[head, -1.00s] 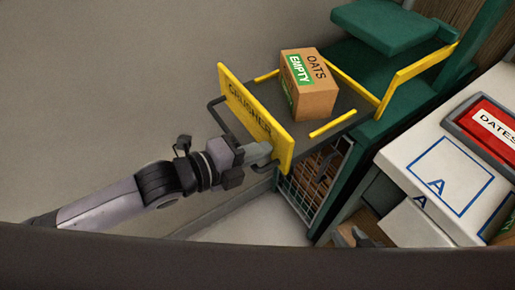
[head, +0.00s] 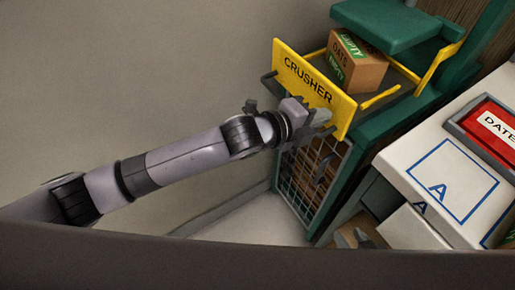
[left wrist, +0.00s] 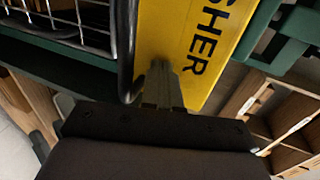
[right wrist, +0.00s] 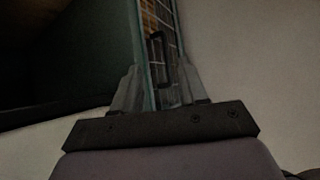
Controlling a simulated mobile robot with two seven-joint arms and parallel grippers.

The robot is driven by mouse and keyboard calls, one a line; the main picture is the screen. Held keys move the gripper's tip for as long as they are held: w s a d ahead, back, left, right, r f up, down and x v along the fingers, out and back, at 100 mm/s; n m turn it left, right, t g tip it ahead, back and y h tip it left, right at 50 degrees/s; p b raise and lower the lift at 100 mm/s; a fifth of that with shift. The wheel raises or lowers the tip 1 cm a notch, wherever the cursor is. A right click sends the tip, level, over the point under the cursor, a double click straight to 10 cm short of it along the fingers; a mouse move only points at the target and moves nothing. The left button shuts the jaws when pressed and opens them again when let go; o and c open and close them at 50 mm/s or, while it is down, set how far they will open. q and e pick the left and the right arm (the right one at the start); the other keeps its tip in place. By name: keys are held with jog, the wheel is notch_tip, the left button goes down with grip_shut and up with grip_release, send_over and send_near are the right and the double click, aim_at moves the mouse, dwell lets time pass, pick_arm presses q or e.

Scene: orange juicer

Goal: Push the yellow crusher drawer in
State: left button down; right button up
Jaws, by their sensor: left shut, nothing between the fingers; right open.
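The yellow crusher drawer (head: 301,70) has a front panel reading CRUSHER and yellow side rails. It is partly in the green crusher (head: 378,26). A cardboard box (head: 366,75) marked EMPTY sits on its tray, partly under the green upper block. My left gripper (head: 325,118) is shut and empty, with its tips at the lower right of the panel, apparently against it. The left wrist view shows these fingertips (left wrist: 160,66) beside the lettering on the panel (left wrist: 180,30). My right gripper (right wrist: 158,80) is open, its fingers on either side of a mesh door's edge in view.
A mesh door (head: 312,180) with a dark handle is below the drawer. A white counter (head: 400,165) with a blue square marked A and a red DATES tray (head: 470,112) is at the right. The floor (head: 250,217) at the left is clear.

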aim_at(331, 109)
pick_arm(q)
jog(key=w+d+b, duration=0.1)
jog(key=d, duration=0.1)
jog(key=w+d, duration=0.2)
jog(key=shift+w+d+f+b, duration=0.1)
jog(key=shift+w+d+b, duration=0.1)
jog(key=shift+d+b, duration=0.2)
jog(key=shift+w+d, duration=0.45)
jog(key=shift+d, duration=0.1)
jog(key=shift+r+b, duration=0.2)
jog(key=shift+b, duration=0.1)
pick_arm(e)
notch_tip(331, 109, down, 2)
jog(key=shift+f, duration=0.25)
pick_arm(q)
jog(key=shift+r, duration=0.15)
pick_arm(e)
jog(key=shift+a+r, duration=0.1)
jog(key=shift+r, duration=0.05)
